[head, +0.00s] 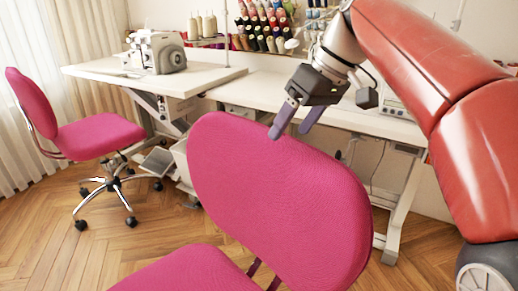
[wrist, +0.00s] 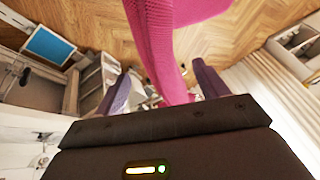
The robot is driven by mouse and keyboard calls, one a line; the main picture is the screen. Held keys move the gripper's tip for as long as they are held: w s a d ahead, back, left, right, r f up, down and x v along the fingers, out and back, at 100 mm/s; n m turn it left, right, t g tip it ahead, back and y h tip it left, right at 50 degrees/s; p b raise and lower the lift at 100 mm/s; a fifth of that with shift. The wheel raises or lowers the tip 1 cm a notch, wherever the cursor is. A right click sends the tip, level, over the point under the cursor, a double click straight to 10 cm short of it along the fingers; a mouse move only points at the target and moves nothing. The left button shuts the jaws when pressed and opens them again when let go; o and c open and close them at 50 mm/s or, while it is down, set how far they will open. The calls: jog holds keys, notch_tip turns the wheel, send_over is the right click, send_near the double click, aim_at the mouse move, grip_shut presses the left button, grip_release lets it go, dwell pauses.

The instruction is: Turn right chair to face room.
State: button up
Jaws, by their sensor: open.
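The right chair is bright pink. Its large backrest (head: 275,205) stands upright in the middle of the head view, and part of its seat (head: 185,272) shows at the bottom left of it. Its base is out of frame. My gripper (head: 290,130) is at the backrest's top edge, fingers pointing down, open. In the wrist view the pink backrest (wrist: 160,45) reaches in between the two spread purple-grey fingers (wrist: 162,85). I cannot tell whether either finger touches it.
A second pink chair (head: 95,135) on casters stands at the left by the curtain (head: 75,50). White sewing tables (head: 215,80) run along the wall behind, with a sewing machine (head: 157,50) and thread spools (head: 265,25). Wooden floor (head: 60,235) is clear at lower left.

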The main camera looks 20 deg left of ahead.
aim_at(252, 141)
jog(key=x, duration=0.7)
jog(key=shift+f, duration=0.2)
jog(key=c, duration=1.4)
jog(key=shift+w+a+n+g, duration=0.25)
jog(key=shift+a+n, duration=0.25)
jog(key=shift+a, duration=0.6)
jog(key=shift+w+a+n+g, duration=0.15)
jog(key=shift+w+a+n, duration=0.3)
jog(key=shift+a, duration=0.65)
jog(key=shift+w+a+n+g, duration=0.25)
jog(key=shift+a+n, duration=0.3)
jog(key=shift+a, duration=0.55)
jog(key=o, duration=1.4)
jog(key=shift+v, duration=3.95)
